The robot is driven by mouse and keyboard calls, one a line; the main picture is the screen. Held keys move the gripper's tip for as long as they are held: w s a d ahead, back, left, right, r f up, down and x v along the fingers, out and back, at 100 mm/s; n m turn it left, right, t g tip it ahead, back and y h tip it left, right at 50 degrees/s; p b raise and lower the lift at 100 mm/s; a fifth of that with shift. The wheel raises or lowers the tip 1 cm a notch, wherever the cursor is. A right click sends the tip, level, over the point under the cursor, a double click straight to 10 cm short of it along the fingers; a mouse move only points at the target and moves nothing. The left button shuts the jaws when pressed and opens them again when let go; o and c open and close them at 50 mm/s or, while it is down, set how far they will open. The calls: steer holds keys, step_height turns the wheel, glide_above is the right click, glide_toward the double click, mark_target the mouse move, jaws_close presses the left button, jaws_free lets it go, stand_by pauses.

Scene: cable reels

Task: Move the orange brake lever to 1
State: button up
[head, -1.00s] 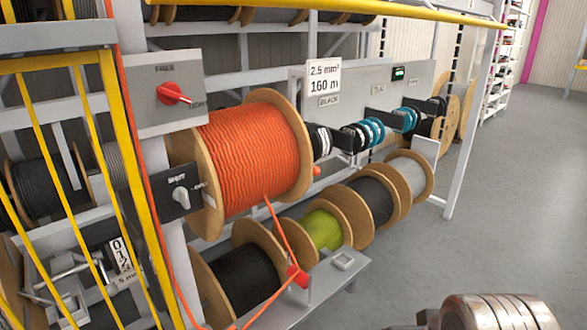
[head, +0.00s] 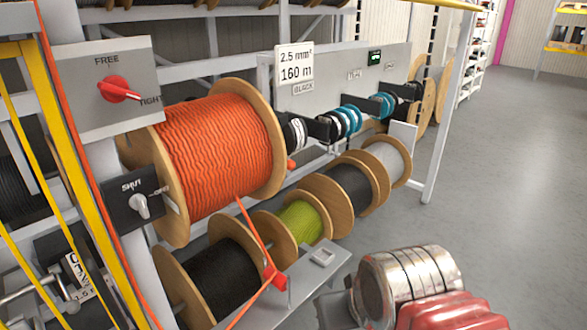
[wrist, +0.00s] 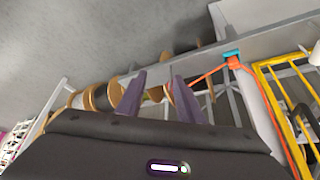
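No lever clearly marked 1 and coloured orange can be told. A red knob (head: 119,89) sits on a grey FREE/TIGHT panel (head: 70,110), pointing right and slightly down toward TIGHT. Below it, a pale lever (head: 140,206) sits on a dark SHUT plate (head: 118,205). The orange cable reel (head: 220,150) is beside both. A small orange-red tip (head: 291,163) shows at its right side. A white marked plate (head: 78,272) at lower left is partly hidden. My gripper (wrist: 161,77) is open in the wrist view, with two fingers apart and nothing visibly held.
Yellow bars (head: 60,120) stand at the left. Smaller reels line the low rack, including a green one (head: 301,221). A red cable guide (head: 276,279) sits on the grey rail (head: 300,272). The grey floor (head: 480,180) at right is clear.

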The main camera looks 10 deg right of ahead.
steer(key=shift+o, duration=0.7)
steer(key=shift+w+d, duration=0.1)
steer(key=shift+w, duration=0.05)
steer(key=shift+o, duration=0.4)
steer(key=w+d+r+t+h, duration=0.1)
steer(key=w+d+t, duration=0.1)
steer(key=w, duration=0.4)
steer(key=w+d+r+t+h, duration=0.1)
steer(key=w+d, duration=0.2)
steer(key=w, duration=0.4)
steer(key=shift+d+r+m+t, duration=0.3)
steer(key=shift+r+t, duration=0.05)
steer(key=shift+t, duration=0.05)
steer(key=n+t+y, duration=0.5)
steer(key=t+y, duration=0.2)
glide_toward(293, 167)
steer(key=s+d, duration=0.3)
steer(key=s, duration=0.1)
steer(key=shift+s+a+f+t+y, duration=0.15)
steer(key=shift+a+f+t+y, duration=0.2)
steer(key=shift+y, duration=0.25)
steer(key=x, duration=1.4)
steer(key=shift+f, duration=0.1)
